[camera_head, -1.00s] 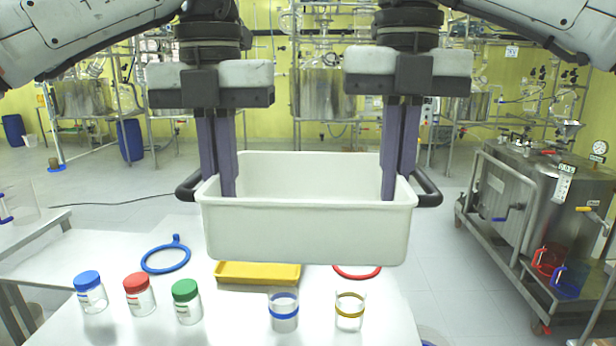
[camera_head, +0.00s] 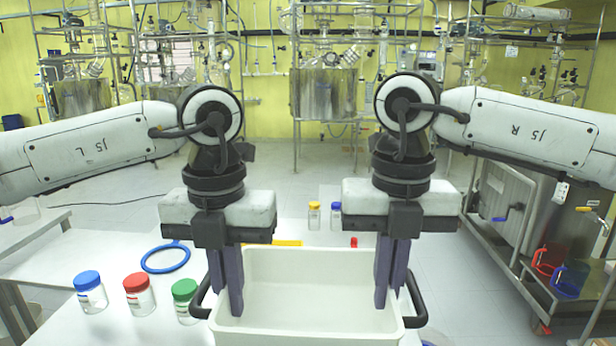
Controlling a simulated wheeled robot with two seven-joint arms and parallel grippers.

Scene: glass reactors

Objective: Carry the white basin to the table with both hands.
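The white basin (camera_head: 310,322) is at the bottom middle of the head view, upright, its inside empty as far as it shows. It has a dark handle at each end. My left gripper (camera_head: 228,305) is shut on its left side wall, fingers pointing down. My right gripper (camera_head: 390,300) is shut on its right side wall in the same way. The white table (camera_head: 120,265) shows to the left of the basin and runs behind it. I cannot tell whether the basin's underside touches the table, as it is hidden.
Jars with blue (camera_head: 90,290), red (camera_head: 139,294) and green (camera_head: 184,300) lids stand left of the basin. A blue ring (camera_head: 165,257) lies behind them. A yellow tray (camera_head: 287,243) is mostly hidden. Yellow-capped (camera_head: 314,216) and blue-capped (camera_head: 335,216) bottles stand farther back.

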